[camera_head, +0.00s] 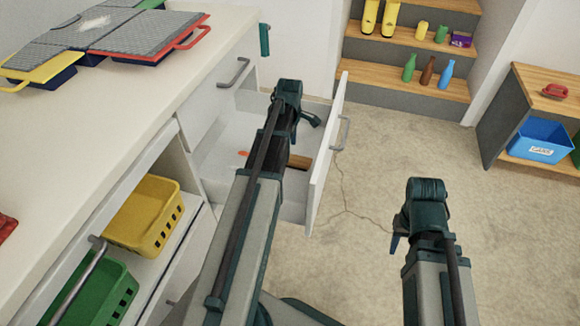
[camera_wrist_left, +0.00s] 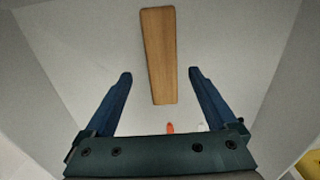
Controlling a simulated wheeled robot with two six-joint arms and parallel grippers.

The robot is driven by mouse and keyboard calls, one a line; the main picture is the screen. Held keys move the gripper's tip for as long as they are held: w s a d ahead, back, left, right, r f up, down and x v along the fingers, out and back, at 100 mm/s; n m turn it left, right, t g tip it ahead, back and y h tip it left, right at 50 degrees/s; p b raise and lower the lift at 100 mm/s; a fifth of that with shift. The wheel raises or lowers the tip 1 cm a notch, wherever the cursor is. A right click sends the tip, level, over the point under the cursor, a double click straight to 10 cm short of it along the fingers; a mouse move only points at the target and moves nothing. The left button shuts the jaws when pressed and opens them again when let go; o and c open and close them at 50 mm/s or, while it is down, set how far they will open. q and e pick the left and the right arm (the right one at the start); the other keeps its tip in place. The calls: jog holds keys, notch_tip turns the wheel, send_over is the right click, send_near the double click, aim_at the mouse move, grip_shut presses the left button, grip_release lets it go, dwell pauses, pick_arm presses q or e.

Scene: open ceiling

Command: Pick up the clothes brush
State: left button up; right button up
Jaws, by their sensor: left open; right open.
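A flat, tapered wooden piece, which looks like the back of the clothes brush (camera_wrist_left: 160,55), lies in the open drawer (camera_head: 326,160). Its bristles are not visible. In the head view part of the brush (camera_head: 299,161) shows beside my left arm, which hides the rest. My left gripper (camera_wrist_left: 159,74) is open and empty above the drawer, its two fingers pointing toward the brush, with the brush between their lines and apart from them. My right gripper (camera_head: 395,242) is open and empty over the floor at the right, mostly hidden by its wrist.
A small orange-red item (camera_wrist_left: 170,127) also lies in the drawer. The white counter (camera_head: 150,105) holds grey-topped cases (camera_head: 140,32). Yellow (camera_head: 150,213) and green (camera_head: 98,290) baskets sit in the cabinet below. Steps with bottles (camera_head: 428,70) stand behind; the floor between is clear.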

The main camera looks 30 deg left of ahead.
pick_arm(q)
notch_tip(320, 180, down, 5)
jog(key=b, duration=0.5)
jog(key=shift+s+d+f, duration=0.1)
jog(key=shift+s+f, duration=0.05)
grip_shut()
dwell(0.4)
